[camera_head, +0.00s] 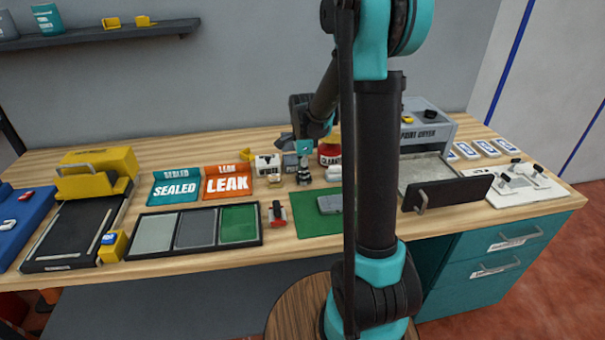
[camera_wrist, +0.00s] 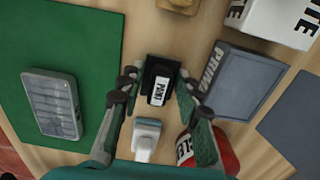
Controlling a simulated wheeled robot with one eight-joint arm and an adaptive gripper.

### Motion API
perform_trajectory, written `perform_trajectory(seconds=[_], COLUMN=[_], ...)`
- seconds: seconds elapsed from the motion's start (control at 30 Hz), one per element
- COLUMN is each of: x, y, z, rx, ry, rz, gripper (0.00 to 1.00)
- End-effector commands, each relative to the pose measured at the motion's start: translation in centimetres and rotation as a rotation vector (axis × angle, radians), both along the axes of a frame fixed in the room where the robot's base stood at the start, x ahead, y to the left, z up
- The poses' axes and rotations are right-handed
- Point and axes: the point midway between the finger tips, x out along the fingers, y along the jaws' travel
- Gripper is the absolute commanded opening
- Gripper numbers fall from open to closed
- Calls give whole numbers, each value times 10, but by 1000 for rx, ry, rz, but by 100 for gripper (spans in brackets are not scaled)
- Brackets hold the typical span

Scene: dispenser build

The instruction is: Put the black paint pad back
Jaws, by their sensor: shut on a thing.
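The black paint pad (camera_wrist: 160,82) shows in the middle of the wrist view, with a white label on its face. My gripper (camera_wrist: 157,88) has one finger on each side of it and is shut on it. In the head view my gripper (camera_head: 303,172) is low at the back middle of the bench, partly merged with small items behind it. Whether the pad touches the bench is hard to tell.
A white lettered box (camera_wrist: 275,20), a red jar (camera_wrist: 222,152) and a small white-and-blue item (camera_wrist: 147,136) are close around my gripper. A green mat (camera_wrist: 60,30) with a grey ribbed device (camera_wrist: 52,103) lies left.

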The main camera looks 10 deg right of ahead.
Motion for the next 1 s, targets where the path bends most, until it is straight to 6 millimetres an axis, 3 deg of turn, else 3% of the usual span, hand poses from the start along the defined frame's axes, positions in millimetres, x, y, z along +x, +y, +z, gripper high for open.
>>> perform_trajectory(seconds=[0.13, 0.17, 0.33, 0.53, 0.77, 1.0], x=[0, 0, 0, 0, 0, 0], y=[0, 0, 0, 0, 0, 0], z=[-2, -2, -2, -2, -2, -2], rx=[0, 0, 0, 0, 0, 0], ry=[0, 0, 0, 0, 0, -1], rz=[0, 0, 0, 0, 0, 0], gripper=[2, 37, 57, 57, 84, 85])
